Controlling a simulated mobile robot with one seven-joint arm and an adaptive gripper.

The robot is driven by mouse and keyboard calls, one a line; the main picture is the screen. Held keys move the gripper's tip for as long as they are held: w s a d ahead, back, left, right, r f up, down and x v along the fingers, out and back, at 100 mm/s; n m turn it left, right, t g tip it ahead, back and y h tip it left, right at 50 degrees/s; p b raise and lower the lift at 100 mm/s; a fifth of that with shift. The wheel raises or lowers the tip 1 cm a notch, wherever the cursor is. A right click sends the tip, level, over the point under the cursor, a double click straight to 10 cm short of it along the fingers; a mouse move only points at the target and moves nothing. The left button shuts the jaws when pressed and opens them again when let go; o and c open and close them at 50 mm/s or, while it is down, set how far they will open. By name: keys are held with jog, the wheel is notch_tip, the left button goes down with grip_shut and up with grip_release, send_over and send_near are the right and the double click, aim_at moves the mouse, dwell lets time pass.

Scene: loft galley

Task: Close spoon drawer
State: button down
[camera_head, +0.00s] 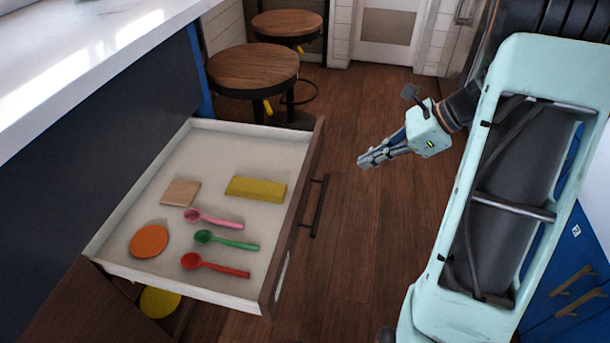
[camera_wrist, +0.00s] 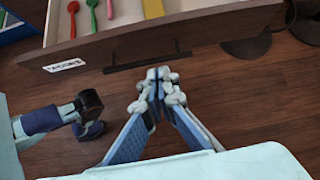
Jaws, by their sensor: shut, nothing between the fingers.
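The spoon drawer (camera_head: 180,265) is pulled open in the head view, with a white inside and a dark wood front. It holds a pink spoon (camera_head: 214,219), a green spoon (camera_head: 227,240) and a red spoon (camera_head: 215,265). Its black bar handle (camera_head: 319,206) is on the front; the handle also shows in the wrist view (camera_wrist: 147,62). My gripper (camera_head: 364,161) is to the right of the drawer front, apart from the handle. In the wrist view my gripper (camera_wrist: 159,76) is shut and empty, its tips just below the handle in the picture. A label (camera_wrist: 64,66) sits on the drawer front.
An orange disc (camera_head: 149,241), a tan block (camera_head: 180,192) and a yellow block (camera_head: 256,189) also lie in the drawer. A yellow round thing (camera_head: 160,302) shows below it. Two wooden stools (camera_head: 253,66) stand behind. Wooden floor (camera_head: 365,245) is clear beside the drawer front.

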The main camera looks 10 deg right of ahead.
jog(key=f, duration=0.1)
jog(key=b, duration=0.5)
send_near(306, 184)
jog(key=shift+m, duration=0.3)
jog(key=a+f, duration=0.1)
jog(key=w+f, duration=0.1)
jog(key=f, duration=0.1)
jog(key=a+f, duration=0.1)
jog(key=f, duration=0.1)
jog(key=shift+w+a+f, duration=0.1)
jog(key=shift+w+a, duration=0.1)
jog(key=shift+a, duration=0.1)
jog(key=shift+w+a, duration=0.2)
jog(key=shift+a, duration=0.2)
jog(key=shift+a, duration=0.1)
